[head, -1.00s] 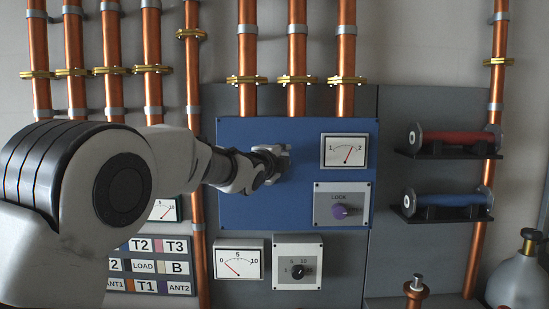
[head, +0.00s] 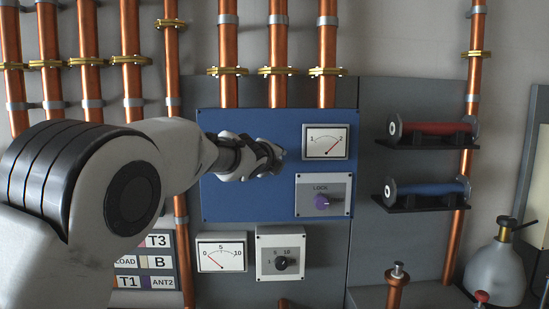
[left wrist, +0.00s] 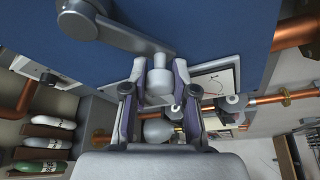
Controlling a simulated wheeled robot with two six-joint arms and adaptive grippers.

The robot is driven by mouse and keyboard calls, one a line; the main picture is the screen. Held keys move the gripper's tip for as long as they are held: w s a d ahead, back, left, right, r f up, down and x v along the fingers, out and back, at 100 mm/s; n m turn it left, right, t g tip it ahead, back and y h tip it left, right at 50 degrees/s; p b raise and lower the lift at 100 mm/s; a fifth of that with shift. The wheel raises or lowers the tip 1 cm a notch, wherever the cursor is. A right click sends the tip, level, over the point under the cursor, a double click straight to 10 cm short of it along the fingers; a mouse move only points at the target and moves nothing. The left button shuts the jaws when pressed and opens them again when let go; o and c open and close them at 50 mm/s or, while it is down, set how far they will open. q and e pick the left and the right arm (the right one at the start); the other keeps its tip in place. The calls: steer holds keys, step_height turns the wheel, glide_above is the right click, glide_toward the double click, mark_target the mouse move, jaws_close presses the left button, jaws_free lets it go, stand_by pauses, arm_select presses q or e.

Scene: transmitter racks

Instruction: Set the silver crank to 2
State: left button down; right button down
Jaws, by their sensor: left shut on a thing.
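The silver crank (left wrist: 120,40) is on the blue panel (head: 235,205). In the left wrist view its arm runs from a round hub at upper left to a pale handle (left wrist: 160,78). My left gripper (left wrist: 158,72) is shut on that handle, one finger on each side. In the head view my left gripper (head: 272,158) is in front of the panel and hides the crank. The white gauge marked 1 to 2 (head: 326,142), right of the gripper, has its red needle pointing up-right toward the 2. My right gripper is not in view.
A 0–10 meter (head: 221,252) and a black dial (head: 281,263) are under the panel. Red (head: 432,131) and blue (head: 428,190) cylinders rest on brackets at right.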

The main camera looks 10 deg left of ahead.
arm_select(q)
steer(key=shift+f, duration=0.25)
steer(key=c, duration=0.9)
jaws_free()
steer(key=shift+d, duration=0.1)
steer(key=shift+r, duration=0.1)
